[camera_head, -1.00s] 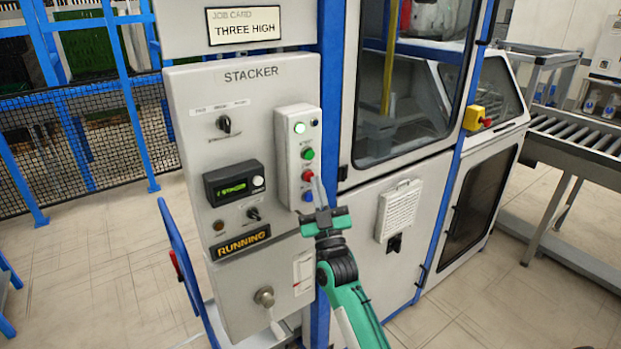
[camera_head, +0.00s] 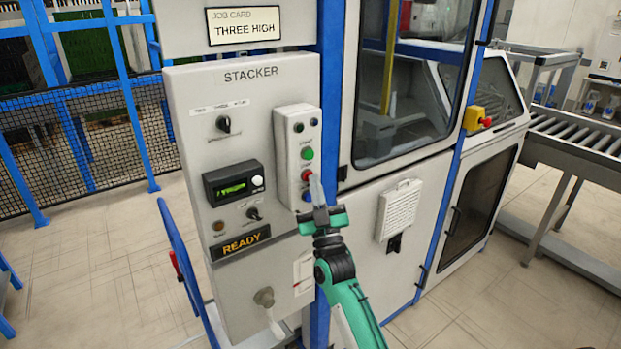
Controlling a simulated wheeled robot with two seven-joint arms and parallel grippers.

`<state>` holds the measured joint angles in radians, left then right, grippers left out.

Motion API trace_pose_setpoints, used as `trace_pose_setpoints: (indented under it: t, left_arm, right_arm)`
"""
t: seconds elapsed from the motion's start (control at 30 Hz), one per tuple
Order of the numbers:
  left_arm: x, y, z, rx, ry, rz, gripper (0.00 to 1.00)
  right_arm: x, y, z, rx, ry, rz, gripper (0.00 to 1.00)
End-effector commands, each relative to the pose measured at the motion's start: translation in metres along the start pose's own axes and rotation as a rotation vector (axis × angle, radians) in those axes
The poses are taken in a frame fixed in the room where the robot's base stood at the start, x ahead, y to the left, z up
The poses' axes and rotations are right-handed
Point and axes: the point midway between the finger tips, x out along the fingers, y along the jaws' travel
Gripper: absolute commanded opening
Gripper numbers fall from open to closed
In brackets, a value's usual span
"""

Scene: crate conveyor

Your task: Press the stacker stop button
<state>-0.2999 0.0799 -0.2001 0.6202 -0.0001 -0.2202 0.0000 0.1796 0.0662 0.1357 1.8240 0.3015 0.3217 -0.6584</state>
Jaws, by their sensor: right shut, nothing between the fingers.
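The STACKER panel (camera_head: 205,150) carries a raised button box (camera_head: 287,150) on its right side. The box has a dark lamp at the top, a green button (camera_head: 307,154), a red button (camera_head: 306,175) and a blue button (camera_head: 307,195) partly behind my fingers. My right gripper (camera_head: 315,182) is shut and empty, its fingertips right at the red button's lower right edge. I cannot tell whether they touch it. The sign (camera_head: 240,244) below reads READY. My left gripper is not in view.
A small display (camera_head: 233,184), switches and a lower handle (camera_head: 264,297) sit on the same panel. A windowed machine cabinet (camera_head: 405,110) stands to the right, with a roller conveyor (camera_head: 585,135) beyond. A mesh fence (camera_head: 80,130) is at the left.

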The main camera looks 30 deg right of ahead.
Motion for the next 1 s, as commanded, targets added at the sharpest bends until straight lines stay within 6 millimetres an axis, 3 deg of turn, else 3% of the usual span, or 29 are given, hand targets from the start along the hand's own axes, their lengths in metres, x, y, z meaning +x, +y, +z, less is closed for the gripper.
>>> trace_pose_setpoints:
  t: [0.73, 1.0]
  left_arm:
    - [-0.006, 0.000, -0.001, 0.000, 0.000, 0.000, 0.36]
    - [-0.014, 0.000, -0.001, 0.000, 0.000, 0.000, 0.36]
  right_arm:
    - [-0.013, 0.009, -0.009, -0.001, 0.000, 0.000, 0.00]
    - [-0.029, 0.022, -0.022, -0.001, -0.001, -0.001, 0.00]
